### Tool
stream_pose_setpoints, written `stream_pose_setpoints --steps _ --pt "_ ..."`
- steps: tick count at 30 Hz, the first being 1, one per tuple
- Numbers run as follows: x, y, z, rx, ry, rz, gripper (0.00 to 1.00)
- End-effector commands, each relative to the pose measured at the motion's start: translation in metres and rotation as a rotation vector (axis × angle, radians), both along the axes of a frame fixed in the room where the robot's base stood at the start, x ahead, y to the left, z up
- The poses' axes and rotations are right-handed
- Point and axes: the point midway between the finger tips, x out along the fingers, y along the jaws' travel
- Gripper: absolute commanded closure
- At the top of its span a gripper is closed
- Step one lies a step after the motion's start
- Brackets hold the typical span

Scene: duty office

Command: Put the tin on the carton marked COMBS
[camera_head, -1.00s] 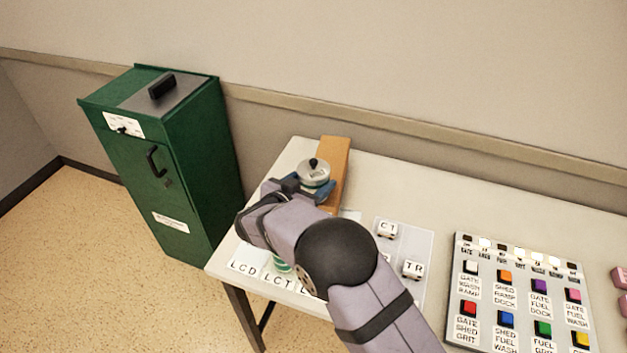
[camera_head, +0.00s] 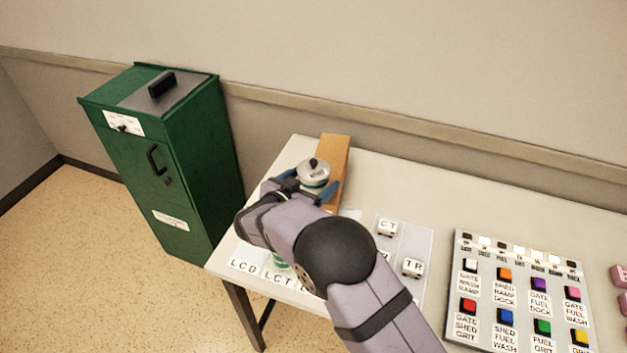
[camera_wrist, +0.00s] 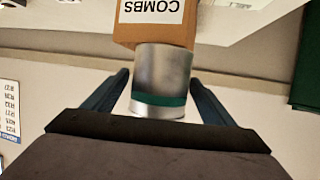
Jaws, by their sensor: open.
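The tin (camera_head: 313,178) is a silver cylinder with a dark knob on its lid in the head view. In the wrist view, which is upside down, the tin (camera_wrist: 160,75) shows a green band. It appears to stand upright on the orange-brown carton (camera_wrist: 150,38), whose white label reads COMBS. The carton (camera_head: 335,156) lies along the far left part of the table. My gripper (camera_wrist: 160,97) is open around the tin, with a visible gap on each side. In the head view my gripper (camera_head: 309,190) partly hides the tin's lower part.
A button panel (camera_head: 522,290) is at right. A green cabinet (camera_head: 190,160) stands left of the table (camera_head: 420,190).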

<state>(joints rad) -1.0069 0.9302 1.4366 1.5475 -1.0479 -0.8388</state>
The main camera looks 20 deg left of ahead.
Motion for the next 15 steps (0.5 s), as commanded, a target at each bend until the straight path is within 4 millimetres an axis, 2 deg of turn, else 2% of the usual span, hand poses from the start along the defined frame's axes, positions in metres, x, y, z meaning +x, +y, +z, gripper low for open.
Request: stream_pose_setpoints --steps 5,15 --pt "-0.021 0.005 0.006 0.001 -0.001 0.004 0.22" --pt "-0.077 0.014 0.027 0.002 0.0 0.005 0.22"
